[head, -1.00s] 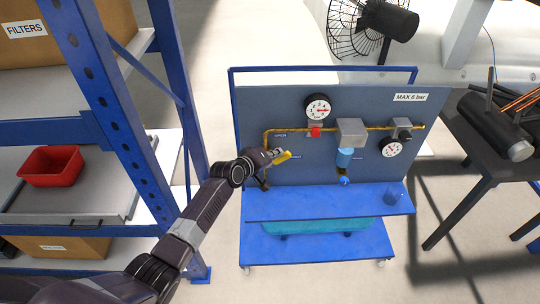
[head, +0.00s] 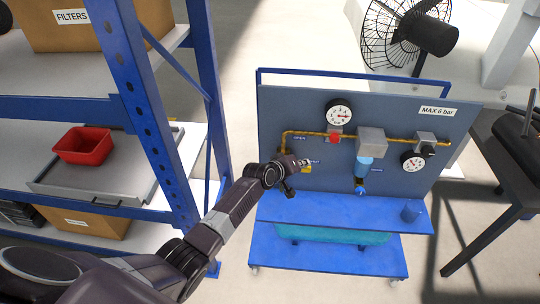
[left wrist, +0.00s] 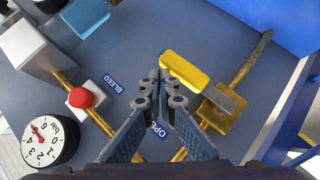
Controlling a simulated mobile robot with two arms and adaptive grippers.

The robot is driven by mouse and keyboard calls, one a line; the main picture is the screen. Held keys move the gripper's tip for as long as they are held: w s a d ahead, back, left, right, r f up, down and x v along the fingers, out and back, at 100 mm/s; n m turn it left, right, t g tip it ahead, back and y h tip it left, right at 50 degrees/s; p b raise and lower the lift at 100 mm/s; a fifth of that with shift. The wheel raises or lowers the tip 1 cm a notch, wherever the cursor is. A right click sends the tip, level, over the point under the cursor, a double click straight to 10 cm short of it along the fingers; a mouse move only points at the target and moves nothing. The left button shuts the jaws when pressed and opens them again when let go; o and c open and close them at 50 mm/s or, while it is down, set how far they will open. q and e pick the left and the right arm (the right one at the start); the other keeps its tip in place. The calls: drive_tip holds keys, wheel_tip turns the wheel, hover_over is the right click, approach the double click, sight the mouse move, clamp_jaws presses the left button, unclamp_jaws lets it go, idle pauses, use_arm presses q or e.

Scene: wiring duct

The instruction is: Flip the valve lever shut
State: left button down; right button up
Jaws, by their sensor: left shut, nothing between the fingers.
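The valve lever has a yellow handle (left wrist: 185,70) on a grey metal arm, fixed to a brass valve body (left wrist: 213,112) on the pipe. In the left wrist view it lies crosswise to the pipe. In the head view my left gripper (head: 302,163) covers much of the valve. My right gripper is not in view.
The panel (head: 430,165) carries gauges, a red knob (left wrist: 80,97) labelled BLEED, and a blue filter (head: 364,168). A blue rack upright (head: 150,110) stands left of my arm.

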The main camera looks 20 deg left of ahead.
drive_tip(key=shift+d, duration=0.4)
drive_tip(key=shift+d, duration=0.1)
use_arm(q)
drive_tip(key=s+d+r+p, duration=0.2)
drive_tip(key=s+r, duration=0.4)
drive_tip(key=r, duration=0.5)
drive_tip(key=shift+s+p, duration=0.4)
drive_tip(key=shift+p, duration=0.45)
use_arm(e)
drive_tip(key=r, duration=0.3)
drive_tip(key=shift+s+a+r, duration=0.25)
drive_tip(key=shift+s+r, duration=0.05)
use_arm(q)
drive_tip(key=shift+d, duration=0.1)
drive_tip(key=shift+f, duration=0.1)
